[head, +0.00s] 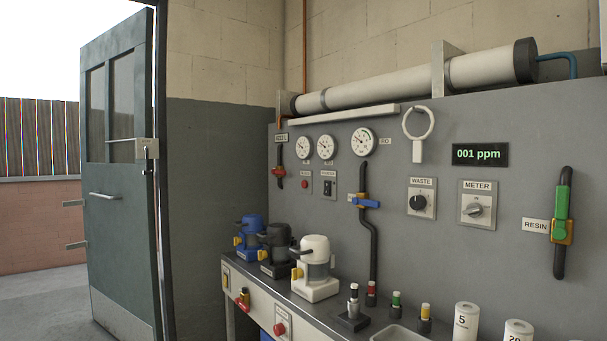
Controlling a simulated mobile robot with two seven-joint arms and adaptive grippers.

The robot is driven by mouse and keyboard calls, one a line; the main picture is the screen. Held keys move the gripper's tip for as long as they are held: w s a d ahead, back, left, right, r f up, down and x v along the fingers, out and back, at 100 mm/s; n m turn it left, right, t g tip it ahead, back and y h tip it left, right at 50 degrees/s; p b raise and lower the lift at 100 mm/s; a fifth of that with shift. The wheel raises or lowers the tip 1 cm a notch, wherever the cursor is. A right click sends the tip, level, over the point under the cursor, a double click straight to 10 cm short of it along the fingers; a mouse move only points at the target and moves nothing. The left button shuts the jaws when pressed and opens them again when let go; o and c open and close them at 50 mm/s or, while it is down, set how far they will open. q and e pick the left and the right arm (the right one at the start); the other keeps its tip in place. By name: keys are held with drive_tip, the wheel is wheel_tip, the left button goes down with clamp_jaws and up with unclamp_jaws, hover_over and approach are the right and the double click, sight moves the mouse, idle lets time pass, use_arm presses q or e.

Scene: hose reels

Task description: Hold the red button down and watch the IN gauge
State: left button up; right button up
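A small red button (305,184) is set in the grey wall panel under a label too small to read. Another red button (280,328) is on a white plate on the bench front. Two small round white gauges (304,147) and (326,147) sit side by side above the panel button. A larger gauge (364,141) is to their right, beside a label that seems to read RO. I cannot read which gauge is marked IN, nor the needle values. Neither of my grippers is in view, and nothing touches the buttons.
Blue, black and white pump-like units (315,268) stand on the bench (335,312). A display (480,154) reads 001 ppm. WASTE (421,200) and METER (476,208) knobs and a green-handled RESIN valve (562,205) are at right. A green door (118,210) stands open at left.

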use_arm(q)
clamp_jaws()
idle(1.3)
